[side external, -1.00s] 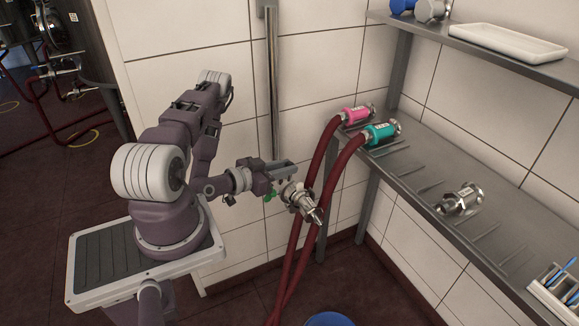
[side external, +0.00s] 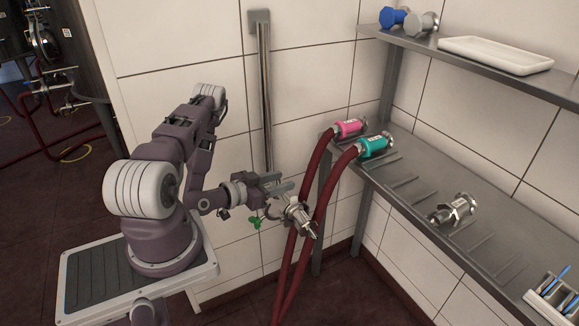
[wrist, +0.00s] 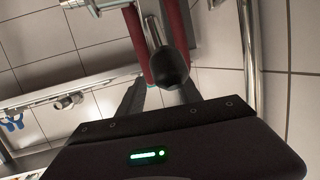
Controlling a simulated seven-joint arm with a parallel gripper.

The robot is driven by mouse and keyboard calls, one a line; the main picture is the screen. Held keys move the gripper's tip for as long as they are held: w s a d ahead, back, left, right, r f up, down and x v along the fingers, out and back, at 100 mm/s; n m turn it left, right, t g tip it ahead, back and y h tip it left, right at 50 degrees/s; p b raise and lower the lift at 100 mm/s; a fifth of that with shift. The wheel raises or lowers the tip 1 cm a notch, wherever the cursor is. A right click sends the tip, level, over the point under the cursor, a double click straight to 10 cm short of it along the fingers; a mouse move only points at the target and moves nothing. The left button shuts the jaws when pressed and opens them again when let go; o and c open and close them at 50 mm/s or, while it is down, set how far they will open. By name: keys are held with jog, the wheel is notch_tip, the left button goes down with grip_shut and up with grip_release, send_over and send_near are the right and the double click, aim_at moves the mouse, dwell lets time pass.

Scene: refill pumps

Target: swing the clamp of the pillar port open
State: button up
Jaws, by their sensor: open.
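The pillar port (side external: 297,213) is a shiny metal fitting low in front of the metal pillar (side external: 264,95), its nozzle pointing down right. A clamp with a green wing handle (side external: 255,221) hangs at its left. A curved clamp part stands out from the port, so the clamp looks at least partly open. My gripper (side external: 289,187) is just above and behind the port, with its jaws apart and nothing visibly held. In the wrist view, a metal rod with a dark rounded end (wrist: 170,69) shows between the spread fingers; I cannot tell what it belongs to.
Two dark red hoses (side external: 318,190) hang close right of the port, with pink (side external: 350,127) and teal (side external: 373,147) couplings on the shelf. A metal fitting (side external: 452,208) lies further along the shelf. The upper shelf holds a white tray (side external: 495,55).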

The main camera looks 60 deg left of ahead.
jog(key=w+f+m+g, duration=0.2)
jog(key=w+f+g, duration=0.8)
jog(key=w+g, duration=0.5)
jog(key=s+d+r+t+h, duration=0.1)
jog(key=d+r, duration=0.2)
jog(key=r, duration=0.7)
jog(key=d+r, duration=0.4)
jog(key=r, duration=0.7)
jog(key=s+d+r+t, duration=0.1)
jog(key=s+d+r, duration=0.3)
jog(key=r, duration=0.3)
jog(key=s+d+r+t, duration=0.1)
jog(key=s+d+r, duration=0.3)
jog(key=s+r, duration=0.2)
jog(key=shift+s+d+r+n+h, duration=0.3)
jog(key=shift+d+r+h, duration=0.1)
jog(key=shift+r, duration=0.35)
